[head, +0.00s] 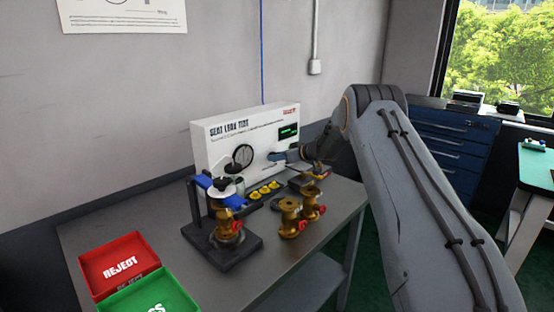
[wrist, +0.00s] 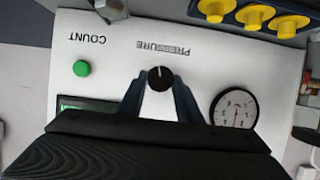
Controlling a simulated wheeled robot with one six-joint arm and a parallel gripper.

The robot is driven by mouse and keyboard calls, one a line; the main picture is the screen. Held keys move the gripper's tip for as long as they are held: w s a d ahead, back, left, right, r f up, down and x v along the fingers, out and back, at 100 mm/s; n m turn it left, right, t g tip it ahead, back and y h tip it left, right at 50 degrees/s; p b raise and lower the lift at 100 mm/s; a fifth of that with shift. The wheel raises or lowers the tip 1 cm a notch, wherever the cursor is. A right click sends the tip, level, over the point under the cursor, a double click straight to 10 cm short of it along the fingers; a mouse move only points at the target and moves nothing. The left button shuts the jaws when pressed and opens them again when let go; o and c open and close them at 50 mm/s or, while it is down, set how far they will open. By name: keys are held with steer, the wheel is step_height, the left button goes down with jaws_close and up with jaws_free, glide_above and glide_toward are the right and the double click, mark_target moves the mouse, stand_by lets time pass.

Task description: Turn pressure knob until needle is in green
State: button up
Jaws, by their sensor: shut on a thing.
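The black pressure knob (wrist: 160,78) with a white mark sits on the white test panel (wrist: 200,70), below the word PRESSURE, which reads upside down in the wrist view. My gripper (wrist: 160,84) is shut on the knob, one finger on each side. The round pressure gauge (wrist: 234,108) is right of the gripper in the wrist view. Its thin needle is too small to read against any green band. In the head view my gripper (head: 279,156) reaches the panel (head: 222,150) just right of the gauge (head: 243,157); the knob is hidden there.
A green COUNT button (wrist: 81,68) and a partly covered display (wrist: 85,104) lie left of the knob. Yellow parts (head: 264,190), brass valves (head: 289,217) and a clamp stand (head: 228,235) crowd the bench before the panel. A red REJECT tray (head: 107,283) is front left.

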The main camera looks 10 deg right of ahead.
steer(key=shift+d+m+y, duration=0.1)
steer(key=shift+m+y, duration=0.2)
stand_by(0.4)
steer(key=o, duration=1)
steer(key=shift+o, duration=0.2)
steer(key=b+v, duration=0.1)
steer(key=v, duration=0.6)
steer(key=shift+s+d+r, duration=0.15)
steer(key=shift+s+r, duration=0.05)
steer(key=shift+s, duration=0.1)
